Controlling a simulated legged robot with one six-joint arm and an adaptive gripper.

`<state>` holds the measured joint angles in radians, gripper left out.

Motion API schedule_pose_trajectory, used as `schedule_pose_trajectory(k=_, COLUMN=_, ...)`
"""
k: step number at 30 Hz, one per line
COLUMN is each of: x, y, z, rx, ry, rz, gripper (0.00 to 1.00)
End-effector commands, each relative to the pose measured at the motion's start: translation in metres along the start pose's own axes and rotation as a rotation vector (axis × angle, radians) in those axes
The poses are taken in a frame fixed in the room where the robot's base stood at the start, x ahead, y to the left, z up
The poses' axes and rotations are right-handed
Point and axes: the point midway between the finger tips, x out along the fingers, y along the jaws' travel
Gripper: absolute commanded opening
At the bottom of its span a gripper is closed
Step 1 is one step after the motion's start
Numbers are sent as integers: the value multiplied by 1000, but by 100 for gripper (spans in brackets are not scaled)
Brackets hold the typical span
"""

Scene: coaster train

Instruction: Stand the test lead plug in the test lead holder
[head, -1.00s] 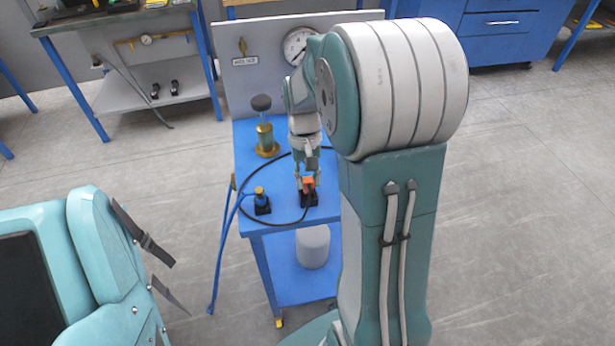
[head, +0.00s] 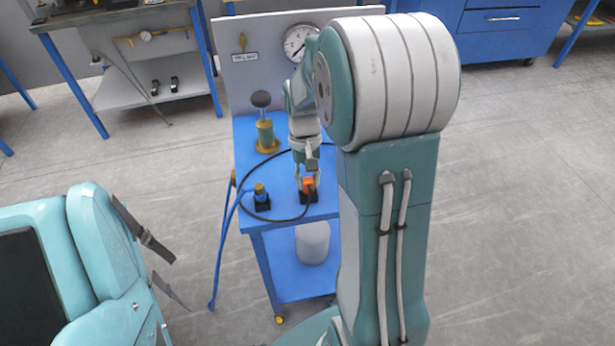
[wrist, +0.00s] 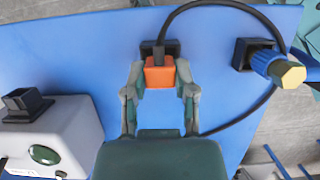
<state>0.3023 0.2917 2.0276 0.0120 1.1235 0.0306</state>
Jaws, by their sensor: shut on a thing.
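The orange test lead plug (head: 308,184) is between the fingertips of my gripper (head: 306,180), which is shut on it. The plug also shows in the wrist view (wrist: 159,72), with the fingers (wrist: 160,84) on its two sides. A black cable runs from the plug. A black block-shaped holder (head: 308,198) is directly at the plug on the blue cart top; it also shows just beyond the plug in the wrist view (wrist: 172,46). The plug hides much of this holder, so I cannot tell whether the plug is seated in it or just above it.
A blue fitting with a brass end (wrist: 290,73) stands in another black holder (wrist: 244,54). A pale box (wrist: 55,135) bears a black socket (wrist: 22,105). A brass post (head: 266,135) stands further back on the cart. The black cable loops across the blue top (head: 250,225).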

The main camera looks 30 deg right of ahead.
Motion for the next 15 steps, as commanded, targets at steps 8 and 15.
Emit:
schedule_pose_trajectory(k=8, x=4, y=0, z=-1, rx=0, ry=-1, rz=0, gripper=0)
schedule_pose_trajectory(k=15, x=8, y=0, z=-2, rx=0, ry=-1, rz=0, gripper=0)
